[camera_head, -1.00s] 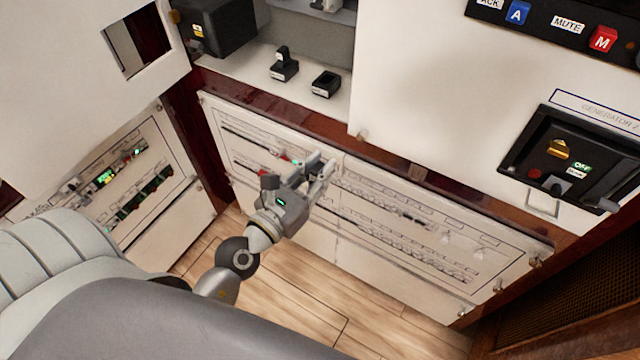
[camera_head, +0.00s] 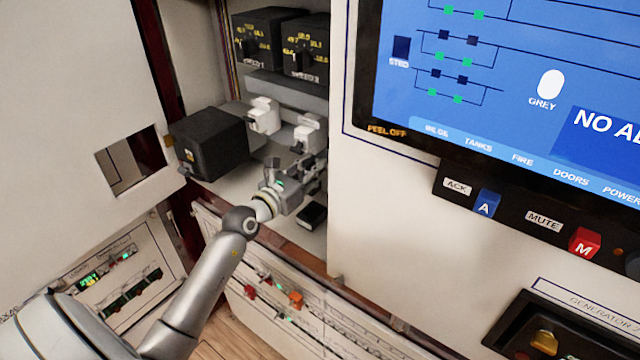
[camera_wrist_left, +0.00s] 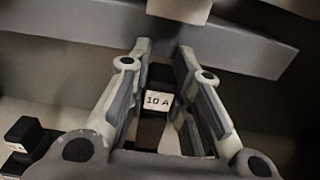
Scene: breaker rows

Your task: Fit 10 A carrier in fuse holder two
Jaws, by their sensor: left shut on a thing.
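My left gripper (camera_head: 308,172) is inside the cabinet recess, above the shelf and just below the right white block. In the left wrist view, its fingers (camera_wrist_left: 160,65) are closed on the sides of a dark carrier (camera_wrist_left: 158,100) with a white "10 A" label. In the head view the gripper mostly hides the carrier. Two white blocks, apparently fuse holders, stick out from a grey rail: a left one (camera_head: 263,116) and a right one (camera_head: 306,133). I can read no numbers on them. My right gripper is not in view.
A dark block with a small label (camera_wrist_left: 25,138) stands on the shelf at the wrist view's lower left. A flat dark tray-like piece (camera_head: 312,215) lies on the shelf. A black box (camera_head: 208,142) stands to the left, and a white panel edge (camera_head: 338,180) bounds the recess at right.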

